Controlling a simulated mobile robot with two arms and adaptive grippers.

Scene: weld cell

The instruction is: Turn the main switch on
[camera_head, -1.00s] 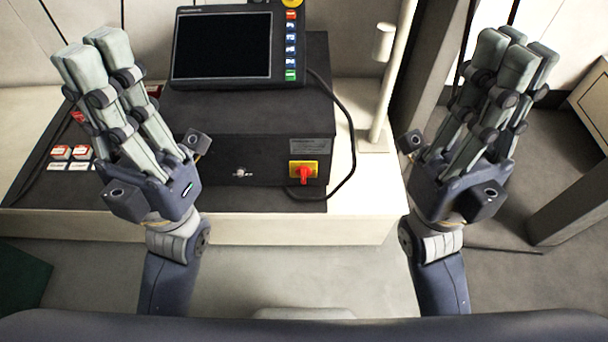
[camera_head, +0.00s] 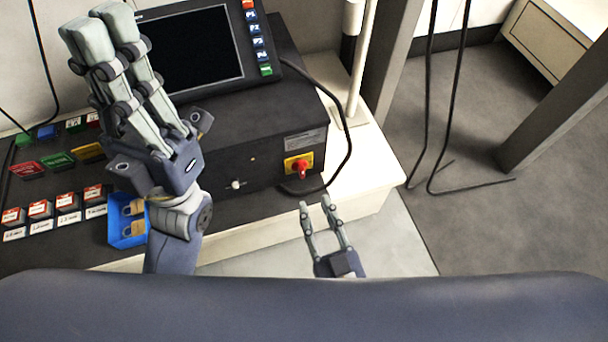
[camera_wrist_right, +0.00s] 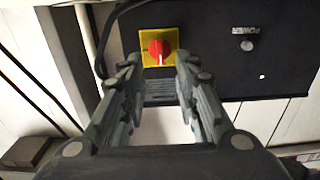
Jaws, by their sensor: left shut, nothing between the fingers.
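The main switch is a red rotary knob (camera_head: 301,168) on a yellow plate, low on the front of the dark control box (camera_head: 262,152). In the right wrist view the red knob (camera_wrist_right: 160,49) is at top centre, just beyond my right fingertips. My right gripper (camera_head: 315,203) is open and empty, in front of and below the switch. Its fingers (camera_wrist_right: 155,72) stand apart, one on each side of the knob's line, and do not appear to touch it. My left gripper (camera_head: 97,22) is shut and empty, raised at the left.
A screen panel (camera_head: 188,50) with coloured buttons sits on top of the box. A black cable (camera_head: 348,140) loops close to the right of the switch. A blue bin (camera_head: 121,234) and labelled buttons lie at the left. A pale post (camera_head: 363,60) stands behind at the right.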

